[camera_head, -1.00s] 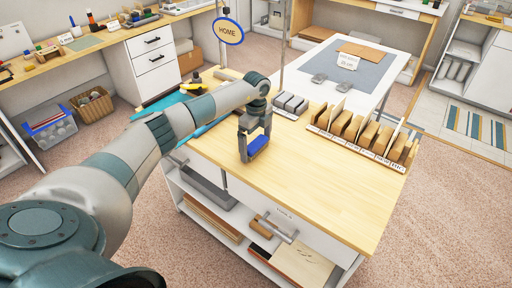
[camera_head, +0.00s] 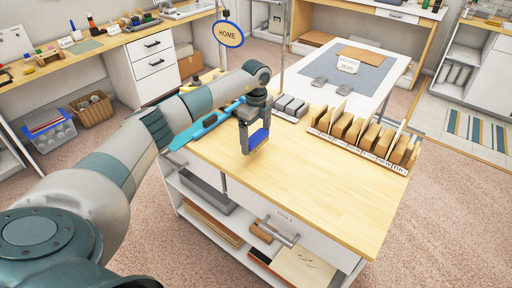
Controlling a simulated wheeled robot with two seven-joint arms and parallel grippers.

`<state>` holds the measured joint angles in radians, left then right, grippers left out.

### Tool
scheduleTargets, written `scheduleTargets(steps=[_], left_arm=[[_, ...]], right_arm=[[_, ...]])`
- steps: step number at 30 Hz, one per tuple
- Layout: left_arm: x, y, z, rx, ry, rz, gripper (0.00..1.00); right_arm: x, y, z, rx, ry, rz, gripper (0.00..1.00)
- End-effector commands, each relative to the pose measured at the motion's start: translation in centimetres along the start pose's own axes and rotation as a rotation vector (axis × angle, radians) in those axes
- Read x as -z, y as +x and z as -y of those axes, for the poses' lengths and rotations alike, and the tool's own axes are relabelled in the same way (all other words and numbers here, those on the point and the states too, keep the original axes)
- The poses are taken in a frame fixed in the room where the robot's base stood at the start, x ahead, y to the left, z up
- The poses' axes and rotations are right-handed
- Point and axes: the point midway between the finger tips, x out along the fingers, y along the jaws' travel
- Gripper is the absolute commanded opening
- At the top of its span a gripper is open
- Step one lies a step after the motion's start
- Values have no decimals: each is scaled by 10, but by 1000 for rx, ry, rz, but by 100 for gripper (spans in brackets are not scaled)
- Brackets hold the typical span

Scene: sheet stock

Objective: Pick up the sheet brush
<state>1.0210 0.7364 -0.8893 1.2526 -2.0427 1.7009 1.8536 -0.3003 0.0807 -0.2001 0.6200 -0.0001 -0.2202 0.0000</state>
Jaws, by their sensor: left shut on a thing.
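My left gripper (camera_head: 254,146) is over the near left part of the wooden worktop. It is shut on a small blue block-like thing, which I take to be the sheet brush (camera_head: 260,137). The blue part shows between and beside the fingers; the rest of it is hidden by them. It appears a little above the worktop, though the gap is hard to judge. My right gripper is not in view.
The wooden worktop (camera_head: 300,190) is clear in front and to the right. A long teal tool (camera_head: 208,125) lies left, partly behind my arm. Grey blocks (camera_head: 291,105) stand behind the gripper. A rack of upright sheets (camera_head: 362,137) lines the right edge.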

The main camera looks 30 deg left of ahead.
Motion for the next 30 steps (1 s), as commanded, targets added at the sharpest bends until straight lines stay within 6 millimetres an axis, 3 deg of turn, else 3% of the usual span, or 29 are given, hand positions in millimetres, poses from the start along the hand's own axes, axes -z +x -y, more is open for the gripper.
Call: scheduleTargets(steps=[10, 11, 15, 21, 30], left_arm=[[67, -38, -12, 4, 6, -1, 62], [72, -41, -13, 4, 5, -1, 62], [92, -54, -17, 3, 3, 0, 62], [110, -66, -21, 1, 1, 0, 62], [115, -71, -22, 0, 0, 0, 62]], right_arm=[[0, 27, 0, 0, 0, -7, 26], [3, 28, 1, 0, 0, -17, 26], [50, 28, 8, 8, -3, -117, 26], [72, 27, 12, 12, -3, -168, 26], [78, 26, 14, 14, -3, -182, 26]])
